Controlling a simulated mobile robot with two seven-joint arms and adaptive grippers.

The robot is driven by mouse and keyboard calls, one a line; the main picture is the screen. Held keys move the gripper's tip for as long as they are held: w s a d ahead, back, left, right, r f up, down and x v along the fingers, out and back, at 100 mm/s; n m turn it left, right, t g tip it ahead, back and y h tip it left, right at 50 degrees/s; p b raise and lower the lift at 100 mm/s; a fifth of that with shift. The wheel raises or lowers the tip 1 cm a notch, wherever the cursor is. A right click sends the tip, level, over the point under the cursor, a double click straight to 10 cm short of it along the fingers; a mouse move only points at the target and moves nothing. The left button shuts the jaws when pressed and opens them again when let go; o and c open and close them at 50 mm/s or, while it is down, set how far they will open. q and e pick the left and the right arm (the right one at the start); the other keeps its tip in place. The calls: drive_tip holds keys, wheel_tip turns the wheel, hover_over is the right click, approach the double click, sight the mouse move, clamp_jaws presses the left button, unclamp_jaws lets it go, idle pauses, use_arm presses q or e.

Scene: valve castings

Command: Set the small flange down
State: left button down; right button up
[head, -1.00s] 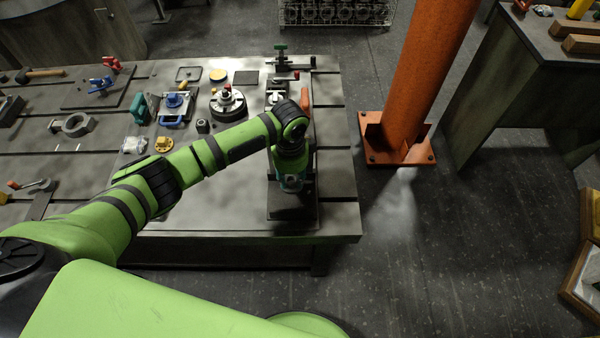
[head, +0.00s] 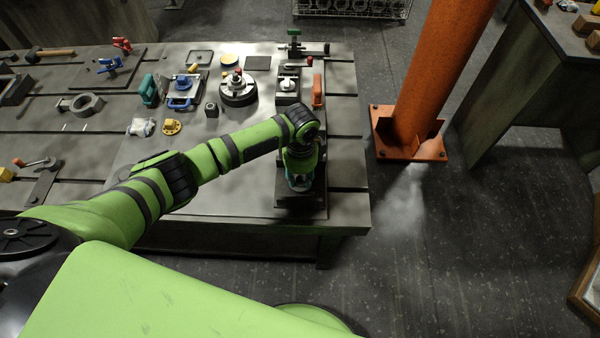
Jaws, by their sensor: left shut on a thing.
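My left gripper (head: 300,184) points down over a dark square plate (head: 285,202) at the right front corner of the slotted metal bench. It is seen from above, with teal showing around its lower end. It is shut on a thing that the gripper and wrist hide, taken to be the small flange. I cannot tell whether that thing touches the plate. My right gripper is not in view.
Behind the gripper stand a grey block-shaped fixture (head: 287,91), an orange handle (head: 317,92) and a round dark fixture (head: 238,92). A yellow flanged part (head: 171,127) lies left. The bench's front middle is bare. An orange post (head: 425,105) stands right.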

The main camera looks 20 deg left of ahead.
use_arm(q)
drive_tip(key=shift+f, duration=0.45)
idle(0.4)
drive_tip(key=c, duration=0.8)
unclamp_jaws()
drive_tip(key=shift+o, duration=0.2)
wheel_tip(320, 180, up, 12)
